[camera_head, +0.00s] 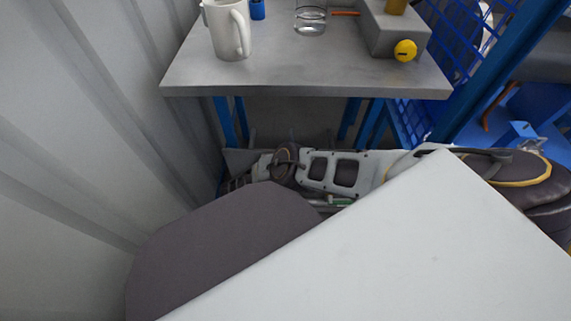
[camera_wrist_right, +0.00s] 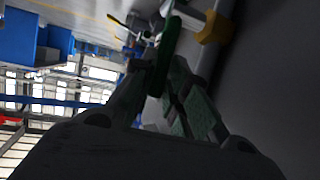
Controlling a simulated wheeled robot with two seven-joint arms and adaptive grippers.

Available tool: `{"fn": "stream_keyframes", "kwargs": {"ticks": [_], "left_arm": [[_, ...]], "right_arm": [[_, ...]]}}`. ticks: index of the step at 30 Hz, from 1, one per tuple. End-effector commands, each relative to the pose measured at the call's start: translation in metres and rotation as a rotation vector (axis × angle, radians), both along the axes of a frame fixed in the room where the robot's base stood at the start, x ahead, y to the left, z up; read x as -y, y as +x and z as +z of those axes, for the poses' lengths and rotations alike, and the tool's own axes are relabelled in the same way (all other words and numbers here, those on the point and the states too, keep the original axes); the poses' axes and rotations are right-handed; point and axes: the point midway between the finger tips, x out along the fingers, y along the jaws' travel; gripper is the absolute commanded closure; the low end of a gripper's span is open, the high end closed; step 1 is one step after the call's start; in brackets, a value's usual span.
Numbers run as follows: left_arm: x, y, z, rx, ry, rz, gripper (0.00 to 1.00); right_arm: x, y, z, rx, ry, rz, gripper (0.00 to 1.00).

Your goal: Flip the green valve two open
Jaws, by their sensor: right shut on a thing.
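The green valve handle (camera_wrist_right: 165,55) shows in the right wrist view as a dark green, elongated piece near the top middle. My right gripper (camera_wrist_right: 157,82) is around its near end, with the two fingers closed in on it. The handle stands out beyond the fingertips towards a pale pipe. The valve body behind it is partly hidden, and I cannot tell which valve number it is. In the head view the valve handle cannot be made out. My left gripper is not in view.
A yellow part (camera_wrist_right: 213,27) sits on the pipe close right of the handle. In the head view a grey table (camera_head: 300,75) holds a white mug (camera_head: 228,30), a glass (camera_head: 310,18) and a grey block (camera_head: 385,32) with a yellow knob (camera_head: 405,50). A ribbed wall (camera_head: 85,120) is at the left.

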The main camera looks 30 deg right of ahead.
Motion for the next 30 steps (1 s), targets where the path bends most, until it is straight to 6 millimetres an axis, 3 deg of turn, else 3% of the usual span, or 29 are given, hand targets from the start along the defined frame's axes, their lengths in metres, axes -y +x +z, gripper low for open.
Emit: {"fn": "stream_keyframes", "kwargs": {"ticks": [3, 4, 9, 30], "left_arm": [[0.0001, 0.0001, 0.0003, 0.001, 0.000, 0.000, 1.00], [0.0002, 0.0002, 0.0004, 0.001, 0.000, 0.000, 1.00], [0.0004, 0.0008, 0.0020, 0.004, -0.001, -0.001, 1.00], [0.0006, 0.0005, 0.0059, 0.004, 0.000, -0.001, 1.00]], "right_arm": [[-0.0016, 0.0003, -0.0013, 0.002, 0.006, 0.003, 1.00], [-0.0016, 0.0003, -0.0013, 0.001, 0.006, 0.004, 0.83], [-0.0011, 0.0002, -0.0008, 0.001, 0.004, 0.002, 0.63], [0.0008, 0.0025, 0.0013, 0.009, 0.014, 0.000, 0.63]]}}
